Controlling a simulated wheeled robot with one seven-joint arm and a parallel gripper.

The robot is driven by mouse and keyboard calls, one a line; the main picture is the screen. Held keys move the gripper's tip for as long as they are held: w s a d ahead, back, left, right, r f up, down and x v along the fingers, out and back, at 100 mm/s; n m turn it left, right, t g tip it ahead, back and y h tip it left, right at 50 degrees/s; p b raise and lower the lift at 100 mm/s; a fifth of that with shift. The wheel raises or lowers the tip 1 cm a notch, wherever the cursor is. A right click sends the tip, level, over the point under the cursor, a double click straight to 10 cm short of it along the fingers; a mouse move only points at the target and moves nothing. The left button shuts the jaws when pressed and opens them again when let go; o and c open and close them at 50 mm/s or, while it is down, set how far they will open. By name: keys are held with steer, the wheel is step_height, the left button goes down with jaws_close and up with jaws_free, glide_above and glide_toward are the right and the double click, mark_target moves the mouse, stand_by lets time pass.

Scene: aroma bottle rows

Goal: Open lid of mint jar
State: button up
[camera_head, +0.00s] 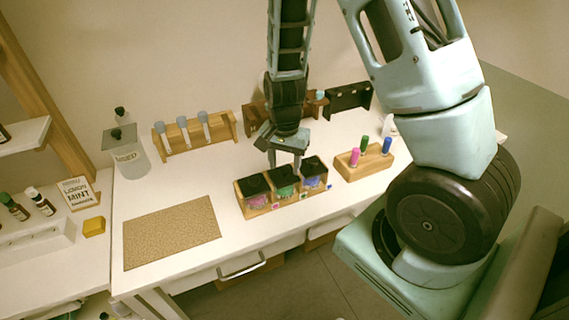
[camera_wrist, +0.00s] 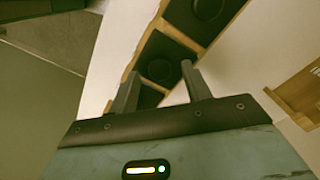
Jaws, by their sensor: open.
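Three square black-lidded jars stand in a row in a wooden tray (camera_head: 258,212). The left jar (camera_head: 258,200) has pink contents, the middle jar (camera_head: 286,191) green and the right jar (camera_head: 312,182) blue-purple. No name is readable on them; the green one may be the mint jar. All three lids look shut. My gripper (camera_head: 285,164) points down over the row, just above the middle jar's lid (camera_head: 281,176). In the wrist view my open gripper (camera_wrist: 160,70) has its fingers apart, with a black lid (camera_wrist: 160,57) showing between and beyond the tips. Nothing is held.
A block with pink, green and blue bottles (camera_head: 363,163) stands to the right. A tube rack (camera_head: 195,140) and a clear jar (camera_head: 126,155) stand behind left. A cork mat (camera_head: 171,232) lies at front left. A "Lemon Mint" card (camera_head: 77,193) stands on the left counter.

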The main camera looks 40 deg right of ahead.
steer(key=shift+f, duration=0.4)
jaws_close()
steer(key=shift+r, duration=0.1)
